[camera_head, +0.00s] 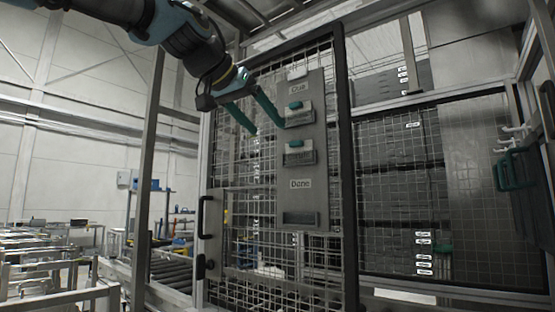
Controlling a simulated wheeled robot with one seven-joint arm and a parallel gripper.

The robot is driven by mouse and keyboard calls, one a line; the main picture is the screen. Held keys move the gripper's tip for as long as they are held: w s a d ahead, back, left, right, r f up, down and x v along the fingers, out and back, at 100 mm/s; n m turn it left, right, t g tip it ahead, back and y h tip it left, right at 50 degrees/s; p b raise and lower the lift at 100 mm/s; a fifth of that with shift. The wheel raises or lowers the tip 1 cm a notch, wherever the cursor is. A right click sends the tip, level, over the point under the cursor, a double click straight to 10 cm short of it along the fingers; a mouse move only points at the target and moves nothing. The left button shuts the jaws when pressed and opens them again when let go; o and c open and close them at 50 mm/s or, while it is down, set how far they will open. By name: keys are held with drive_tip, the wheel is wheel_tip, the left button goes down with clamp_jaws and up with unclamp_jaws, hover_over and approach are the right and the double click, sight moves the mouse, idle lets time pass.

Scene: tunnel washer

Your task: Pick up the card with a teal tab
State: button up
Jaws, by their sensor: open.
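A grey panel (317,190) hangs on a mesh door, with holders one above another. A card with a teal tab (295,105) sits in the upper holder (298,118). A second teal tab (295,144) shows at the holder (300,157) below it. My gripper (268,127) is open and empty, its two teal fingers pointing down and right. The right fingertip appears close to the left edge of the upper holder; whether it touches cannot be told. The left finger is over the mesh, left of the panel.
The panel bears a label reading "Due" (298,89) and one reading "Done" (301,184), with a dark holder (300,219) below. The mesh door has a dark frame (345,180) and handle (205,217). A rack with teal handles (516,168) hangs at right.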

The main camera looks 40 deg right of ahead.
wheel_tip(320, 180, up, 3)
drive_tip(key=p, duration=0.1)
approach(297, 152)
drive_tip(key=shift+m, duration=0.3)
drive_tip(key=shift+d+r+p+x, duration=0.1)
drive_tip(key=shift+r+p+x, duration=0.1)
drive_tip(key=shift+p+x, duration=0.55)
drive_tip(key=shift+d+r+p+x, duration=0.1)
drive_tip(key=shift+r+p+x, duration=0.1)
drive_tip(key=shift+x, duration=0.95)
drive_tip(key=shift+d+r+p+x, duration=0.15)
drive_tip(key=shift+p+x, duration=0.35)
drive_tip(key=shift+x, duration=0.45)
drive_tip(key=shift+h, duration=0.3)
clamp_jaws()
